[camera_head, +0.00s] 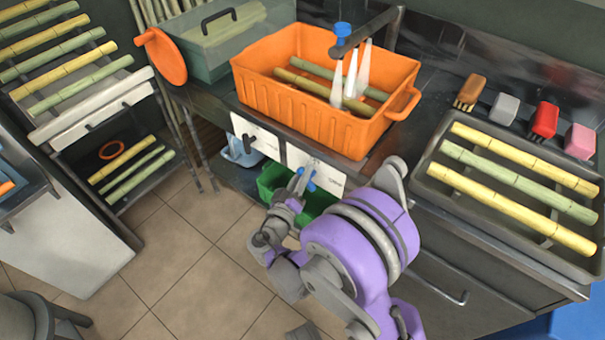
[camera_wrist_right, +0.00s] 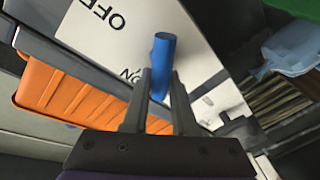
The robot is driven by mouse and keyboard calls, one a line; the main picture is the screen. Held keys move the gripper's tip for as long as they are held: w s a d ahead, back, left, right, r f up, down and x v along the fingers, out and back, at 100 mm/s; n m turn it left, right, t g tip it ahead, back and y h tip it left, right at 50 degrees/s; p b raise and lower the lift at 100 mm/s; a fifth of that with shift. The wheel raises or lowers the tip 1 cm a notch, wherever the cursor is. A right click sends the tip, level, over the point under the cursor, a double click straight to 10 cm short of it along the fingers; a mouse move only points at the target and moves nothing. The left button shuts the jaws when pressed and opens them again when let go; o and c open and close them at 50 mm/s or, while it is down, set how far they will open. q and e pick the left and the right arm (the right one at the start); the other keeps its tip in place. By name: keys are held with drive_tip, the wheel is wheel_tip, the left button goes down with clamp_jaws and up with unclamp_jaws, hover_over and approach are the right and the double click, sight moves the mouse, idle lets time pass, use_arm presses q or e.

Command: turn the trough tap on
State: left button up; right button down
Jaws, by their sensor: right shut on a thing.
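The orange trough (camera_head: 300,120) stands on the dark counter with cane stalks inside. Above it is a spout (camera_head: 368,32) with a blue knob (camera_head: 342,30). White streams like water (camera_head: 351,75) come down from it into the trough. On the front below, a white ON/OFF plate (camera_head: 330,175) carries a blue handle (camera_head: 308,180). My right gripper (camera_head: 299,182) is at this plate, shut on the blue handle. In the right wrist view, the handle (camera_wrist_right: 164,50) stands between the fingers, over the plate (camera_wrist_right: 110,40). My left gripper is not in view.
A second white plate with a black handle (camera_head: 249,144) is to the left. A green bin (camera_head: 270,182) sits below. A tray (camera_head: 440,190) of cane stalks and several brushes and sponges are on the right. A cane rack (camera_head: 90,120) stands left; the tiled floor is open.

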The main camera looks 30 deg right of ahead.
drive_tip(key=shift+s+m+b, duration=0.15)
drive_tip(key=shift+m+b, duration=0.15)
drive_tip(key=shift+m, duration=0.8)
drive_tip(key=c, duration=1)
unclamp_jaws()
drive_tip(key=shift+r, duration=0.1)
drive_tip(key=v, duration=1)
drive_tip(key=shift+s+a+f+p, duration=0.25)
drive_tip(key=shift+a+f+p, duration=0.05)
drive_tip(key=shift+p, duration=0.05)
